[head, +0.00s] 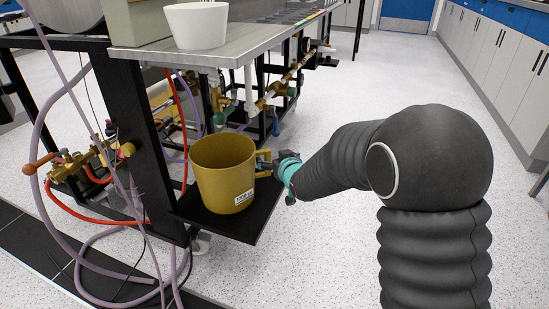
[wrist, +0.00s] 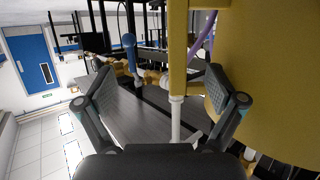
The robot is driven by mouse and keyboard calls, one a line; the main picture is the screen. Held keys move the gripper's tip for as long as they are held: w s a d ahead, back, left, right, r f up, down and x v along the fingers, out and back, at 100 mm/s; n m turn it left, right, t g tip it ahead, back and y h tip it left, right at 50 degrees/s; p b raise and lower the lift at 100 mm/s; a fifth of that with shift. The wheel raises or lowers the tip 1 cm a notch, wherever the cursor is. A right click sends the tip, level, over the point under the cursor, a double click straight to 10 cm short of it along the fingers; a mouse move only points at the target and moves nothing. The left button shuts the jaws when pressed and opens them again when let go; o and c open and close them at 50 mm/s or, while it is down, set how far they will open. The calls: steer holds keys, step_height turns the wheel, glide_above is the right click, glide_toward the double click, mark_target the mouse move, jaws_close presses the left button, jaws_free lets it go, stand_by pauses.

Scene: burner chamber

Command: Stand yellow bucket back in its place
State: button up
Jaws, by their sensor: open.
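The yellow bucket (head: 222,175) stands upright on a low black shelf (head: 236,229) at the foot of the bench. A label shows low on its side, and its handle (head: 263,160) points right towards my arm. My gripper (head: 275,165) is at the handle, reaching in from the right. In the wrist view, my gripper (wrist: 162,88) has its two fingers spread apart. The yellow handle bar (wrist: 178,50) shows between them, and the bucket wall (wrist: 275,75) fills the right side. I cannot tell whether a finger touches the handle. The inside of the bucket is mostly hidden.
A white bowl (head: 196,27) stands on the metal bench top (head: 160,52) above. A black bench leg (head: 137,140), brass valves (head: 75,165) and purple and red hoses are close on the left. Pipes run under the bench behind. The speckled floor (head: 320,235) is clear to the right.

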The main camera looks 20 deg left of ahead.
steer(key=shift+v, duration=2.9)
